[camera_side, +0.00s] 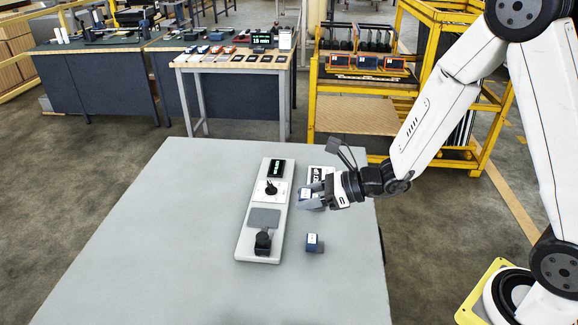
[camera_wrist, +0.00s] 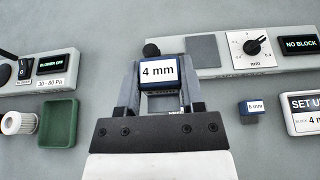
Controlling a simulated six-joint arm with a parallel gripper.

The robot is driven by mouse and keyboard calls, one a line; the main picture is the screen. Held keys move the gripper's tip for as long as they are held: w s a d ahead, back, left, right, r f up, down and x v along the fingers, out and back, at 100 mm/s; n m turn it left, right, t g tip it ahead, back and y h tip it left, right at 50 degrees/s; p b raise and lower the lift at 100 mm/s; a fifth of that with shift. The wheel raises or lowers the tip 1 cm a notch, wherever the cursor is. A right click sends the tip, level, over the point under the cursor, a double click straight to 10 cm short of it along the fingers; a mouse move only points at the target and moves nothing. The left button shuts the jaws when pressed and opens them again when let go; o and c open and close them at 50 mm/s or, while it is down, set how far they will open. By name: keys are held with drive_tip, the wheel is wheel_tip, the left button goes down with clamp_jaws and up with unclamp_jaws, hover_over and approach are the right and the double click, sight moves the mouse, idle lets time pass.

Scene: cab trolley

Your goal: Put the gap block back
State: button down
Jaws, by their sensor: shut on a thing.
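My gripper (camera_side: 309,194) is shut on a dark blue block with a white label, above the grey table right of the long light panel (camera_side: 247,228). In the wrist view, the held block (camera_wrist: 159,72) reads "4 mm" between the two fingers (camera_wrist: 160,88). The panel shows a black knob (camera_side: 263,242), a grey pad (camera_side: 264,218), a dial (camera_side: 270,188) and a display (camera_wrist: 300,45) reading "NO BLOCK". A blue block (camera_side: 313,243) rests on the table right of the knob. The wrist view shows a small labelled block (camera_wrist: 249,112); I cannot tell if it is the same one.
A "SET UP" card (camera_side: 318,174) lies beyond my gripper. The wrist view shows a green tray (camera_wrist: 59,123), a white ribbed cylinder (camera_wrist: 17,123) and a "BLOWER OFF" box (camera_wrist: 35,75) at left. The table's left side (camera_side: 170,240) is clear.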

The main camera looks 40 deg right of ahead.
hover_over(315, 225)
wheel_tip(315, 225, down, 7)
idle(0.3)
drive_tip(key=shift+f, duration=0.1)
drive_tip(key=shift+f, duration=2.1)
drive_tip(key=shift+f, duration=1.8)
drive_tip(key=shift+f, duration=0.15)
drive_tip(key=shift+c, duration=1)
unclamp_jaws()
